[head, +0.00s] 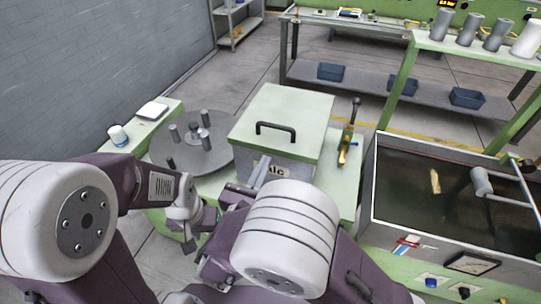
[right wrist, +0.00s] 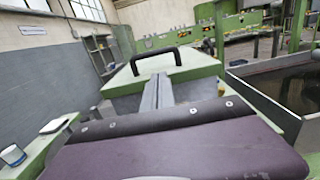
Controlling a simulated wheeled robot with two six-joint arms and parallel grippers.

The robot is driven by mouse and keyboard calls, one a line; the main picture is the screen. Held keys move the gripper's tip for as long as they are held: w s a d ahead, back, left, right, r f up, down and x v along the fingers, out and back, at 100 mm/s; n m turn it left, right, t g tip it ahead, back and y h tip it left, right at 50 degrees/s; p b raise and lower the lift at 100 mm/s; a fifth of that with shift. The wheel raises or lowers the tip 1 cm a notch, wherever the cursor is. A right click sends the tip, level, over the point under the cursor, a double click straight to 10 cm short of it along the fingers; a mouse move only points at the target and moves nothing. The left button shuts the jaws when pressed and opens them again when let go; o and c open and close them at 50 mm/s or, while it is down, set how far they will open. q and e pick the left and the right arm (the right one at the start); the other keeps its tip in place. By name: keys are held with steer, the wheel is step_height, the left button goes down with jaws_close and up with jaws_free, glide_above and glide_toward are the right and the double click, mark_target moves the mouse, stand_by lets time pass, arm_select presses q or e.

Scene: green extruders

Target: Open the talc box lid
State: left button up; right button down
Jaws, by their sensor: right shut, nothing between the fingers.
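The talc box (head: 287,172) stands on a green bench in the middle of the head view, with part of its lettering hidden behind my right arm. Its flat green lid (head: 300,108) lies closed on top, with a black bar handle (head: 275,128). The handle also shows ahead in the right wrist view (right wrist: 155,56). My right gripper (head: 259,170) is shut and empty at the front of the box, below and on the near side of the handle. Its fingers look together in the right wrist view (right wrist: 157,90). My left gripper (head: 188,240) hangs left of the box, its fingers unclear.
A round grey plate with upright cylinders (head: 205,158) is left of the box. A brass-and-black tool (head: 347,138) stands close on its right. A dark liquid tank (head: 410,180) lies farther right. A white jar (head: 118,135) and a scale (head: 153,110) sit at left.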

mark_target(276, 146)
steer(key=p+x, duration=0.1)
steer(key=x, duration=0.8)
